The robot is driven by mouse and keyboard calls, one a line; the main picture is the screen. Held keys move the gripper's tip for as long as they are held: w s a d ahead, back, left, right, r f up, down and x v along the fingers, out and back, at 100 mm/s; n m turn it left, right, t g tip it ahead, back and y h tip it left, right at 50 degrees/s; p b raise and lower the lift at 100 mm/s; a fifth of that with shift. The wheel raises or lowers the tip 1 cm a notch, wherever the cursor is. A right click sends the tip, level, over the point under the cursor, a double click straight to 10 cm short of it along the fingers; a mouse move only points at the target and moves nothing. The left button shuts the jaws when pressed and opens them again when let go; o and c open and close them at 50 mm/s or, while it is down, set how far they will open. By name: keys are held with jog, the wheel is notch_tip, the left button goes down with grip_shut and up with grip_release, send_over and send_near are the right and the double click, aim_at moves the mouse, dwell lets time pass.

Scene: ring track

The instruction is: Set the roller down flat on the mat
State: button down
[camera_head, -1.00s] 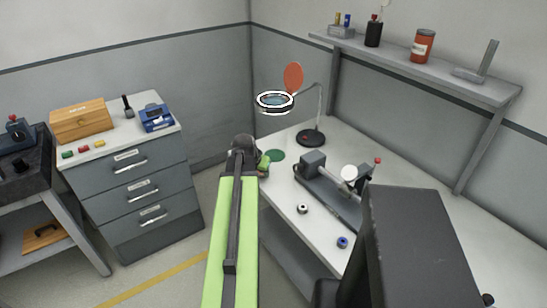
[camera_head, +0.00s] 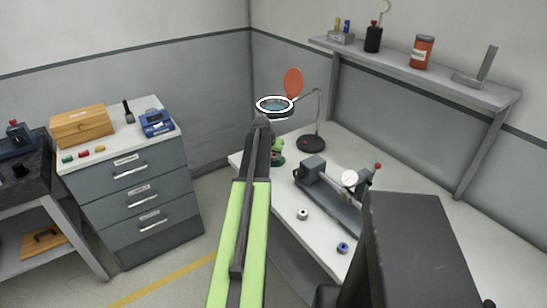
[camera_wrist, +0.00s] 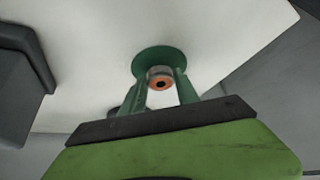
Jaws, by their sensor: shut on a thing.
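The roller (camera_wrist: 160,74), a small grey ring-like piece with an orange face and dark bore, is between the two green fingers of my gripper (camera_wrist: 162,88) in the wrist view. My gripper is shut on it. The round green mat (camera_wrist: 157,55) lies on the white bench just behind the roller in that view. I cannot tell whether the roller touches the mat. In the head view my gripper (camera_head: 277,151) is over the bench's far left corner, partly behind my arm. The roller is hidden there, and the mat cannot be clearly told from the green fingers.
A magnifier lamp (camera_head: 275,105) stands close to my arm, its base (camera_head: 312,143) right of the gripper. A bench fixture (camera_head: 335,190) is further right. A white-and-dark roller (camera_head: 303,214) and a blue one (camera_head: 342,248) lie nearer on the bench (camera_head: 285,190).

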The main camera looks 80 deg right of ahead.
jog(key=shift+b+x, duration=0.95)
jog(key=shift+x, duration=0.1)
jog(key=shift+r, duration=0.2)
jog(key=shift+f, duration=0.15)
jog(key=c, duration=0.9)
grip_release()
jog(key=shift+a+r+p, duration=0.1)
jog(key=shift+r+p, duration=0.3)
jog(key=shift+p, duration=0.1)
jog(key=p+v, duration=0.9)
jog(key=v, duration=0.2)
jog(key=shift+a+p, duration=0.2)
jog(key=shift+p, duration=0.2)
